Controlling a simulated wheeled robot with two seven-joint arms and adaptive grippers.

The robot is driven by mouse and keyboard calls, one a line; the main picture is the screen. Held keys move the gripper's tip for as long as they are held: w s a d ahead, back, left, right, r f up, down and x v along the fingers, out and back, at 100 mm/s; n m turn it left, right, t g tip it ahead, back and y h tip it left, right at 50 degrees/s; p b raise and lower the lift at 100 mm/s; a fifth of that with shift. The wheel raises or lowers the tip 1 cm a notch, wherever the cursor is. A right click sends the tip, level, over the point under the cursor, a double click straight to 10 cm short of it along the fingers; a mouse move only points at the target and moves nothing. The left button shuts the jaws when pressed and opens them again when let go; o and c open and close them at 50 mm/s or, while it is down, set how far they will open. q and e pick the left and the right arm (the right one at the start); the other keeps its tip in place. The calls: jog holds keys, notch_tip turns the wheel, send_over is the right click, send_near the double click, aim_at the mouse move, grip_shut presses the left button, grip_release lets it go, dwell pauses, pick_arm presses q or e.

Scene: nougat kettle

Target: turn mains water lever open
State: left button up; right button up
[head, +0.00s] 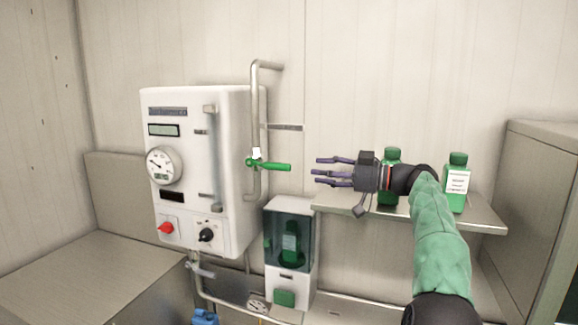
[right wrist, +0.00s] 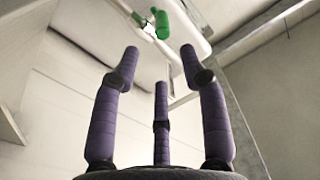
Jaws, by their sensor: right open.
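The mains water lever (head: 270,166) is a green handle on the vertical grey pipe (head: 254,110) to the right of the white boiler box. It points right, roughly level, across the pipe. My right gripper (head: 322,172) is open and empty, a short way right of the lever's tip, with its purple fingers pointing left at it. In the right wrist view the fingers (right wrist: 160,75) are spread, and the green lever (right wrist: 189,62) shows beyond them, apart from them. My left gripper is not in view.
The white boiler box (head: 190,130) carries a gauge (head: 165,165), a red knob (head: 166,227) and a black knob (head: 206,235). A shelf (head: 480,220) with green bottles (head: 456,182) lies beside and below my right forearm. A dispenser (head: 289,245) hangs below the lever.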

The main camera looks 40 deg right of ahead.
aim_at(289, 168)
jog(key=p+x, duration=0.2)
jog(key=x, duration=0.6)
jog(key=shift+w+a+r, duration=0.1)
jog(key=shift+a, duration=0.15)
jog(key=shift+w+a+p, duration=0.35)
jog(key=shift+w+a, duration=0.05)
jog(key=shift+w, duration=0.3)
grip_shut()
